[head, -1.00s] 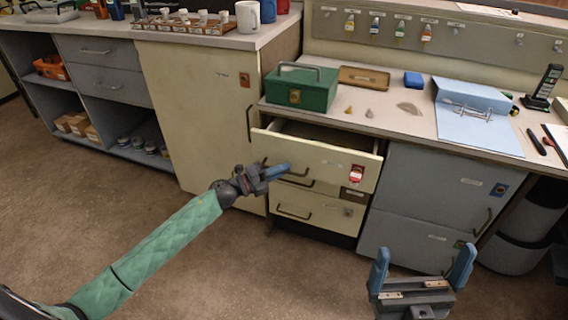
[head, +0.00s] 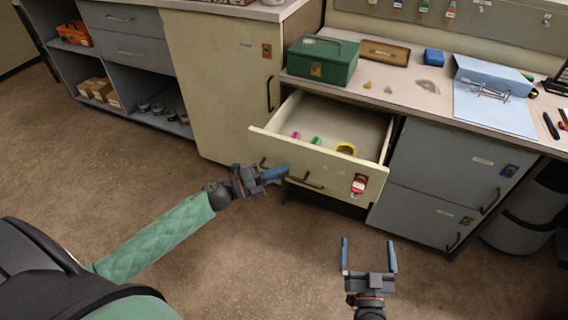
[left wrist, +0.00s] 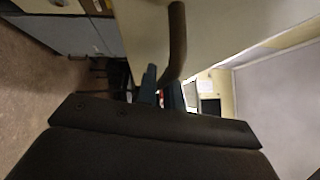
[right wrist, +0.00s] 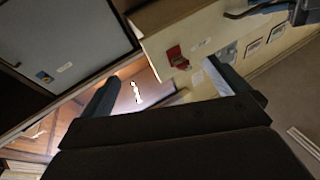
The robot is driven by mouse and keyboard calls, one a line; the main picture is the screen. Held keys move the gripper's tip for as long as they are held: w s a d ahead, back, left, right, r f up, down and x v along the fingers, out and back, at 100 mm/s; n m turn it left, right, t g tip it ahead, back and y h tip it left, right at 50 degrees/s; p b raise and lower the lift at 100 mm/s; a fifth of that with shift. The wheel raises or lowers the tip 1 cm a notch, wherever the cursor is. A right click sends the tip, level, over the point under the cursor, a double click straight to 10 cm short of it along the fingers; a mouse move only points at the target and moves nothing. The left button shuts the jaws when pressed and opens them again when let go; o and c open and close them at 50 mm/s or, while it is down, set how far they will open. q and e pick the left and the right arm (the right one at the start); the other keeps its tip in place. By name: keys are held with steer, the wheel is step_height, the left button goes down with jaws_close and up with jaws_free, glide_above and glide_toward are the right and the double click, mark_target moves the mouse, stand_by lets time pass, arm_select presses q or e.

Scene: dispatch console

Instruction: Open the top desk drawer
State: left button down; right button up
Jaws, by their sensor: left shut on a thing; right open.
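The top desk drawer (head: 330,165) is cream, with a dark handle and a red tag, and stands well out from the desk. Inside it a pink item, a green item and a yellow roll (head: 346,149) show. My left gripper (head: 276,174) is shut on the drawer handle (head: 305,182) at its left end. In the left wrist view the brown handle (left wrist: 177,40) rises from between the blue fingers. My right gripper (head: 368,258) is open and empty, in front of and below the drawer. The drawer front also shows in the right wrist view (right wrist: 205,35).
The desktop holds a green box (head: 322,60), a brown tray (head: 385,52), a blue block (head: 434,57) and a blue binder (head: 490,95). A grey cabinet (head: 435,185) is right of the drawer. The floor in front is clear.

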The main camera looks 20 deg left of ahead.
arm_select(q)
steer(key=shift+s, duration=0.45)
arm_select(e)
steer(key=shift+f+g, duration=0.3)
steer(key=shift+f, duration=0.6)
arm_select(q)
steer(key=c, duration=1.5)
jaws_free()
steer(key=shift+c, duration=0.2)
arm_select(e)
steer(key=shift+r, duration=0.1)
arm_select(q)
steer(key=shift+a, duration=0.1)
steer(key=v, duration=0.7)
steer(key=shift+s+a, duration=0.25)
arm_select(e)
steer(key=shift+r, duration=0.35)
